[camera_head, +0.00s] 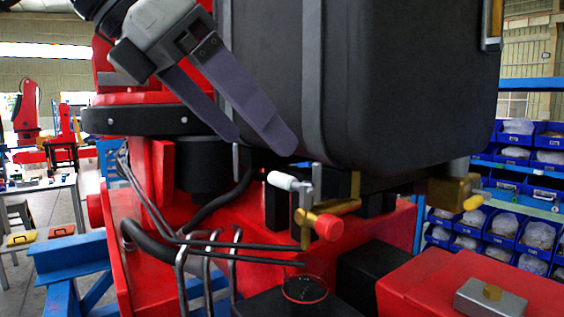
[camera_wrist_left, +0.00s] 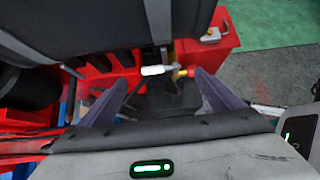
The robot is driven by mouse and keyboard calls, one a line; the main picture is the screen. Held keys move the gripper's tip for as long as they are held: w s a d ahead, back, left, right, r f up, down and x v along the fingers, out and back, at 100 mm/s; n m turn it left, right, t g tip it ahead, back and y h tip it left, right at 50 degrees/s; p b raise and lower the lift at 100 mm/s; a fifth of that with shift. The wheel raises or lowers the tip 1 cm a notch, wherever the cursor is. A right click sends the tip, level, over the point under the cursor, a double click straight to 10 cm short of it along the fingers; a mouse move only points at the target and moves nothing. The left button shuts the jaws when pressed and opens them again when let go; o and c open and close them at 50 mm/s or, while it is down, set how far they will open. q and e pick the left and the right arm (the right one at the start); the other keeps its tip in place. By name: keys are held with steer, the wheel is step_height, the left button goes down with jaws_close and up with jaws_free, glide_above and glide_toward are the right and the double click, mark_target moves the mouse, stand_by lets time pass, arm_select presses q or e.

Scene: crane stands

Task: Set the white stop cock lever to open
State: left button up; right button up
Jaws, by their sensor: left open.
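The white stop cock lever (camera_head: 284,181) sits on a brass valve under the black tank, its white grip pointing left in the head view. It also shows in the left wrist view (camera_wrist_left: 153,71), between and beyond the fingertips. A second lever with a red end (camera_head: 328,227) is on the brass fitting (camera_head: 305,218) just below and to the right. My left gripper (camera_head: 262,142) is open and empty, above and slightly left of the white lever, apart from it. In the left wrist view its two fingers (camera_wrist_left: 157,90) are spread wide. My right gripper is not in view.
The large black tank (camera_head: 400,80) hangs close behind and right of my left gripper. Black hoses and grey bent pipes (camera_head: 207,255) stand at lower left. A red block with a metal plate (camera_head: 490,298) is at lower right. A yellow-tipped brass valve (camera_head: 455,193) is further right.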

mark_target(290, 177)
arm_select(q)
steer(key=x, duration=0.7)
steer(key=shift+p, duration=0.4)
steer(key=shift+w+d+f, duration=0.15)
steer(key=shift+d+f, duration=0.1)
steer(key=shift+f, duration=0.1)
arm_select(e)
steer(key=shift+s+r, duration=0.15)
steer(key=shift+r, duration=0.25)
arm_select(q)
steer(key=shift+c, duration=0.5)
